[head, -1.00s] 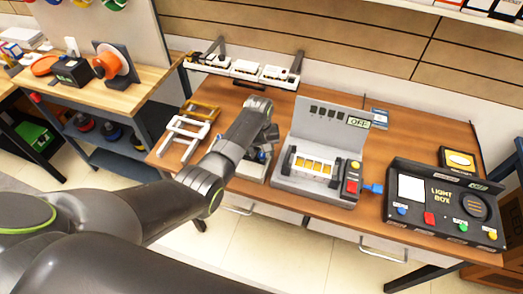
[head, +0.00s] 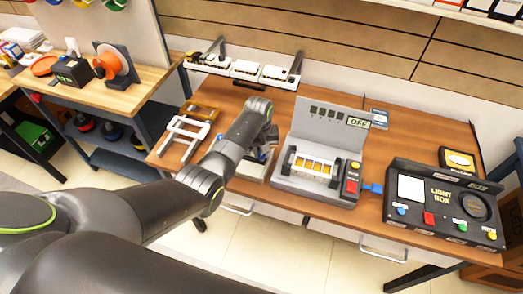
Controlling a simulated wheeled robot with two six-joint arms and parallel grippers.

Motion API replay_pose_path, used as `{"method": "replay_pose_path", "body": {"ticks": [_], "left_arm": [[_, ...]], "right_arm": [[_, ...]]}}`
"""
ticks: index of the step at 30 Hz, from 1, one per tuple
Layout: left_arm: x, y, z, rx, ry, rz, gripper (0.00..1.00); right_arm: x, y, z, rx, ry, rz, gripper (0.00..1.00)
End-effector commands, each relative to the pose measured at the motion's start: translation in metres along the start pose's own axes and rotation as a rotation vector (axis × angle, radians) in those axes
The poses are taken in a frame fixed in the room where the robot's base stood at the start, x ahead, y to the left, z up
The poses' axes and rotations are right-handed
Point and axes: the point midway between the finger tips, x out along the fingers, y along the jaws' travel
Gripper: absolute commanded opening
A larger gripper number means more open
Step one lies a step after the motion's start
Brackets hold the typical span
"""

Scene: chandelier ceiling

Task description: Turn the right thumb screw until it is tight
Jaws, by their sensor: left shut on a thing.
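My left gripper (head: 267,139) is at the end of the dark arm that comes in from the left. It points down over a small grey fixture (head: 255,168) on the wooden table, just left of the grey machine with the OFF sign. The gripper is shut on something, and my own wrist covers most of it. A small blue part (head: 262,156) shows beside the fingers. I cannot make out the thumb screws clearly. My right gripper is not in view.
The grey machine (head: 318,190) stands close to the right of the gripper. A black light box (head: 447,205) is at the table's right. White frames (head: 181,135) lie to the left. A rack with white trays (head: 245,70) is at the back.

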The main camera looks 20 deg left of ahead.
Motion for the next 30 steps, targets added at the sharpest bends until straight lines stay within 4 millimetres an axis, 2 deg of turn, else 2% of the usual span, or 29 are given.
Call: {"method": "replay_pose_path", "body": {"ticks": [8,30], "left_arm": [[-0.002,0.000,0.000,0.168,-0.008,0.000,0.01],[-0.002,0.002,-0.001,0.866,-0.034,0.001,0.01]], "right_arm": [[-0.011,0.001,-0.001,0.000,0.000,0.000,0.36],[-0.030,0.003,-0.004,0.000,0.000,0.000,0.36]]}}
